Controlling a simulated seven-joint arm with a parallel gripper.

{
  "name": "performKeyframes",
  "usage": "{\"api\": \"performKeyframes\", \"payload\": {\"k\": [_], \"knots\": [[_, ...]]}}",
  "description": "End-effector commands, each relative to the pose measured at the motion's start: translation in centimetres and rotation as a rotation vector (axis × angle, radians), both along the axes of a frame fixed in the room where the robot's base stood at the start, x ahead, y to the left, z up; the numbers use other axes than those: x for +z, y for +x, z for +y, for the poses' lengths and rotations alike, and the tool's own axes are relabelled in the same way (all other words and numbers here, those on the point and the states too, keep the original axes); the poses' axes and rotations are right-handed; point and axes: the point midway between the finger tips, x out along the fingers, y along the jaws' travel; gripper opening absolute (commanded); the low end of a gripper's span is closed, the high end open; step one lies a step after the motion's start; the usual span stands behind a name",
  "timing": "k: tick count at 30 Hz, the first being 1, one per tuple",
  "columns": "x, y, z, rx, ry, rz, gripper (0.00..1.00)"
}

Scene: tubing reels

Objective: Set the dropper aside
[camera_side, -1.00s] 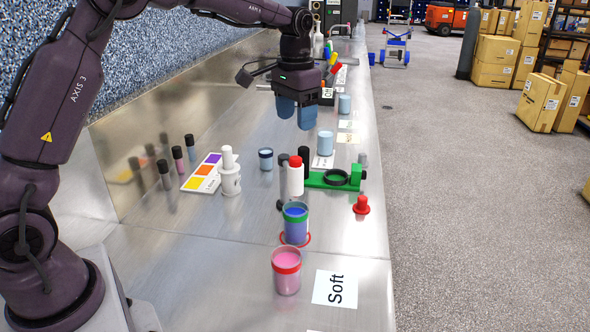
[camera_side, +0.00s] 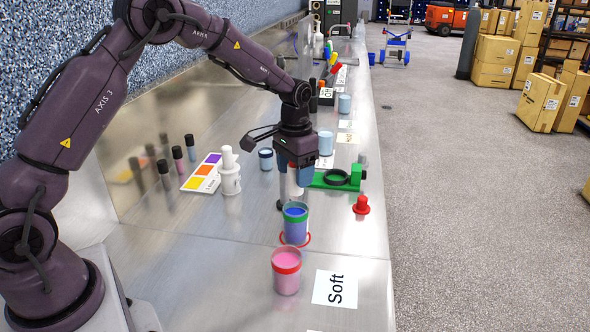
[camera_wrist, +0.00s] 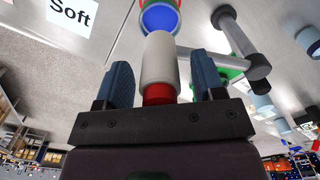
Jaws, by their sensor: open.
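A white bottle with a red cap, which I take for the dropper (camera_side: 294,189), stands upright on the steel bench, partly hidden by my gripper (camera_side: 294,172). My gripper is open and pointing down over it. In the wrist view the white bottle (camera_wrist: 159,62), with its red cap nearest the camera, is between the two blue fingers. A gap shows on each side, so it is not clamped.
A blue cup (camera_side: 295,223) stands close in front, with a pink cup (camera_side: 286,271) nearer and a "Soft" card (camera_side: 335,289). A green stand (camera_side: 356,177) and a red stopper (camera_side: 361,206) are at right. A white bottle (camera_side: 230,174) stands left. Front-left bench is clear.

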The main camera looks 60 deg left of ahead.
Motion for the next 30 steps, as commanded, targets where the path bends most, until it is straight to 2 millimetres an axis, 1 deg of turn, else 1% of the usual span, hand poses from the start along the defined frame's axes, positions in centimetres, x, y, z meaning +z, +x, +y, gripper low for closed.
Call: {"api": "performKeyframes", "payload": {"k": [6, 11, 12, 14, 15, 23, 30], "knots": [[0.0, 0.0, 0.0, 0.000, 0.000, 0.000, 0.63], [0.0, 0.0, 0.0, 0.000, 0.000, -0.001, 0.26], [0.0, 0.0, 0.0, 0.000, 0.000, -0.001, 0.17], [0.0, 0.0, 0.0, 0.000, 0.000, -0.001, 0.03], [0.0, 0.0, 0.0, 0.000, 0.000, -0.001, 0.00], [0.1, -0.3, 0.2, -0.027, 0.001, -0.002, 0.00], [0.2, -1.7, 1.0, -0.144, 0.001, -0.002, 0.00]]}}
